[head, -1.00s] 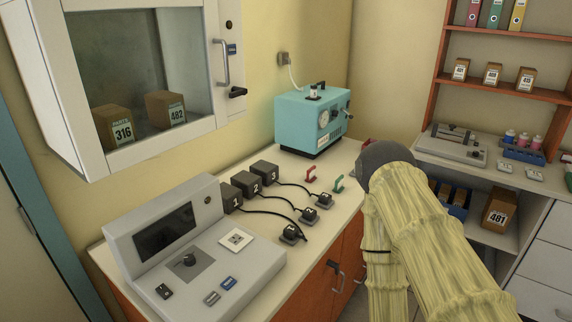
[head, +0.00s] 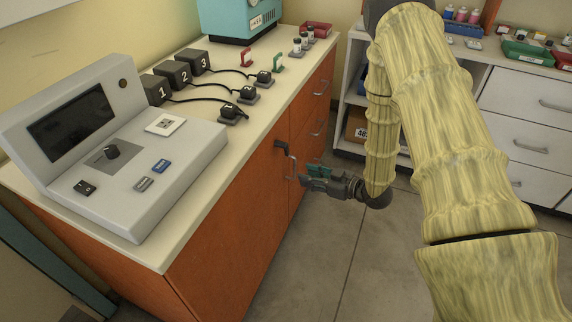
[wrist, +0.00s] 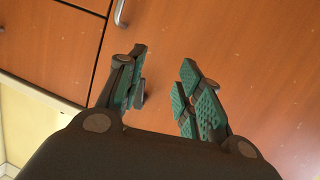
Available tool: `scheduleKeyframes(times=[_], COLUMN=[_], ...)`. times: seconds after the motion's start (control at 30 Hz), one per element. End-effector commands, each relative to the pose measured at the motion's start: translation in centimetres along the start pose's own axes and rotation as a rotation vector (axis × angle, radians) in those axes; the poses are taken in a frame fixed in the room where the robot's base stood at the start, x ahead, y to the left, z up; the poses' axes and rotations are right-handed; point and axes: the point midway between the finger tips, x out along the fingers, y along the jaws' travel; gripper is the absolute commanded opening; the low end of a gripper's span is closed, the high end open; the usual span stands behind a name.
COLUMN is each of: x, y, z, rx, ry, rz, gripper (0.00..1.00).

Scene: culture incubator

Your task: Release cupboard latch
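The orange cupboard (head: 232,232) stands under the counter. A dark latch (head: 280,146) sits near the top of its front, beside a grey bar handle (head: 292,166). My gripper (head: 308,177) is at the cupboard front, just right of and below the latch. In the wrist view my gripper (wrist: 164,72) is open, its green-padded fingers apart before the orange door panels (wrist: 240,60). A metal handle (wrist: 120,12) shows beyond the left fingertip. I cannot make out the latch clearly in the wrist view, nor tell whether a finger touches the door.
A grey control console (head: 110,150) and numbered black boxes (head: 188,68) with cables stand on the counter (head: 205,133). A teal machine (head: 238,18) is at the back. White drawers (head: 515,130) stand to the right. The grey floor (head: 335,250) before the cupboard is clear.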

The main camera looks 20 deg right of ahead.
Motion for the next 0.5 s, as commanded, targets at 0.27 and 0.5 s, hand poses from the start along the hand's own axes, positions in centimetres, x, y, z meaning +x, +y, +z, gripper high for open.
scheduleKeyframes(times=[0.27,0.5], x=[-1.2,-0.9], y=[3.5,3.6], z=[-3.3,-4.4], rx=[-0.145,-0.164], ry=[0.241,0.275], rz=[-0.14,-0.166], gripper=[0.36,0.36])
